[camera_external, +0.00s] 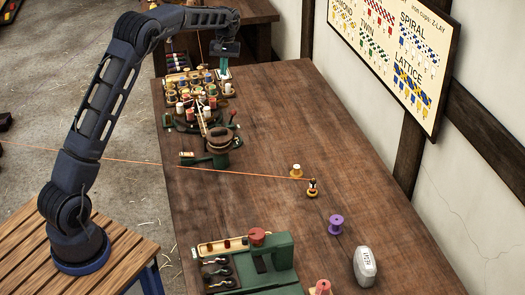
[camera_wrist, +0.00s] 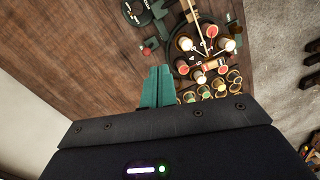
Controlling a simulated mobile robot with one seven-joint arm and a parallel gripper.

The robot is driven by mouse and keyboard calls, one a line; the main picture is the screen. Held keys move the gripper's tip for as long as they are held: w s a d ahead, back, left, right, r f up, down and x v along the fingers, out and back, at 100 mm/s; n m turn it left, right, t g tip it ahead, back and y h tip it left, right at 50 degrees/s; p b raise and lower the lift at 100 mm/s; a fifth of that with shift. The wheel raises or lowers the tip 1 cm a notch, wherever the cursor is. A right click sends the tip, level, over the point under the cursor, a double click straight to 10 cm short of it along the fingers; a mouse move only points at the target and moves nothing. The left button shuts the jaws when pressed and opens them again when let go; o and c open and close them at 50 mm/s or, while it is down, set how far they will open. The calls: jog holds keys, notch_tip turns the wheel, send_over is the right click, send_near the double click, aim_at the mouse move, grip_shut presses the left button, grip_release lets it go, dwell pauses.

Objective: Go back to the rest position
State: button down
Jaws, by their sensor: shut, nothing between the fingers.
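My gripper (camera_external: 224,73) is above the far end of the long wooden table (camera_external: 290,120), near the rack of spools. Its teal fingers are together and hold nothing; they also show in the wrist view (camera_wrist: 158,86), pointing down at the table. My arm stands on the slatted wooden platform (camera_external: 110,250) at the left and arches over to the far end of the table. In the wrist view the spools lie to the right of the fingers.
A round holder with several bobbins (camera_external: 195,105) stands below my gripper. Nearer are a green-based wooden device (camera_external: 220,140), a purple spool (camera_external: 336,224), a white weight (camera_external: 365,266) and a green machine (camera_external: 262,265). A thin orange line (camera_external: 120,159) crosses below my arm. The table's middle right is mostly clear.

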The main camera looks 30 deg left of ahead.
jog(key=s+a+r+m+t, duration=0.1)
jog(key=s+r, duration=0.9)
jog(key=s, duration=0.4)
jog(key=s+a+r+m+t, duration=0.1)
jog(key=s+r+m+t, duration=0.1)
jog(key=s+r, duration=1)
jog(key=s+f+m+t, duration=0.1)
jog(key=s+f, duration=0.2)
jog(key=s, duration=0.8)
jog(key=s+f+m+t, duration=0.1)
jog(key=s+f, duration=0.2)
jog(key=s, duration=0.8)
jog(key=s+f, duration=0.3)
jog(key=s, duration=0.8)
jog(key=shift+s+d+m+t, duration=0.3)
jog(key=shift+d+m+t, duration=0.05)
jog(key=shift+m+t, duration=0.05)
